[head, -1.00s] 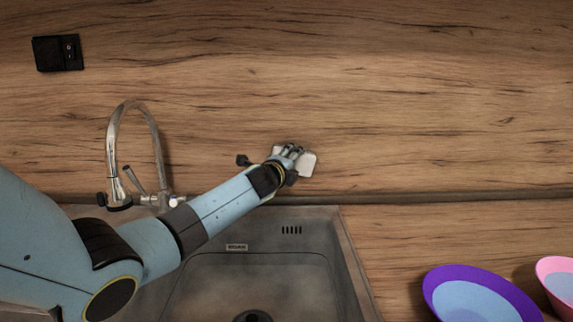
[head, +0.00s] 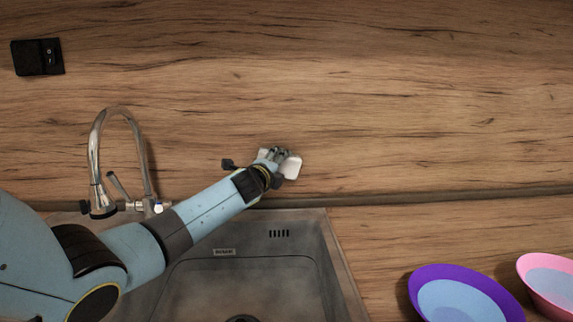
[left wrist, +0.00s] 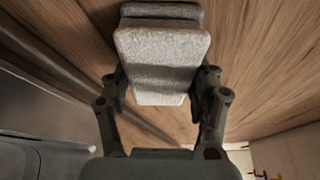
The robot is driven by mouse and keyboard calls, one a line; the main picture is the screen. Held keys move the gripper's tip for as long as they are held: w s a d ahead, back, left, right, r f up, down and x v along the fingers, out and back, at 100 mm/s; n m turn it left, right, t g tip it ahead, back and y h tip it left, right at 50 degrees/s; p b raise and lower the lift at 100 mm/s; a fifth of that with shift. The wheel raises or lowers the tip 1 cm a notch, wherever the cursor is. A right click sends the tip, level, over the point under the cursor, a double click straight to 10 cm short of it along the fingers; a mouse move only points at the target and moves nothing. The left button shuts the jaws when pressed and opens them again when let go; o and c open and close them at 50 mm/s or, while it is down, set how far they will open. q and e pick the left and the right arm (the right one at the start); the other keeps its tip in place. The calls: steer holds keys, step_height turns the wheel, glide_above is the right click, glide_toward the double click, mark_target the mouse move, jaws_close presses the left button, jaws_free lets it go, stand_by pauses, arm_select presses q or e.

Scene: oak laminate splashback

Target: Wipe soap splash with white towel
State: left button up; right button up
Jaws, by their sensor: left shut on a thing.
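My left gripper (head: 279,156) is shut on the white towel (head: 292,166), a small folded pad, at the wood splashback just above the sink's back edge. In the left wrist view the towel (left wrist: 162,52) looks light grey and thick, and sits between the two fingers of the left gripper (left wrist: 160,92). It lies close to the splashback (head: 400,110); I cannot tell whether it touches. I see no soap splash; the towel and gripper may hide it. My right gripper is not in view.
A chrome faucet (head: 96,165) stands left of the gripper, behind my forearm. The steel sink (head: 325,255) lies below. A purple bowl (head: 420,292) and a pink bowl (head: 530,275) stand on the counter at right. A black socket (head: 37,57) is on the wall, upper left.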

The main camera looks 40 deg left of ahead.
arm_select(q)
steer(key=shift+s+a+p, duration=0.3)
steer(key=shift+s+a, duration=1.05)
steer(key=shift+a, duration=0.2)
steer(key=s+a, duration=0.2)
steer(key=shift+a, duration=0.3)
steer(key=shift+s+d, duration=0.95)
steer(key=shift+s, duration=0.2)
steer(key=shift+s+d, duration=0.95)
steer(key=shift+s, duration=0.15)
steer(key=shift+s+d+p, duration=0.4)
steer(key=shift+s+d, duration=0.6)
steer(key=shift+s, duration=0.15)
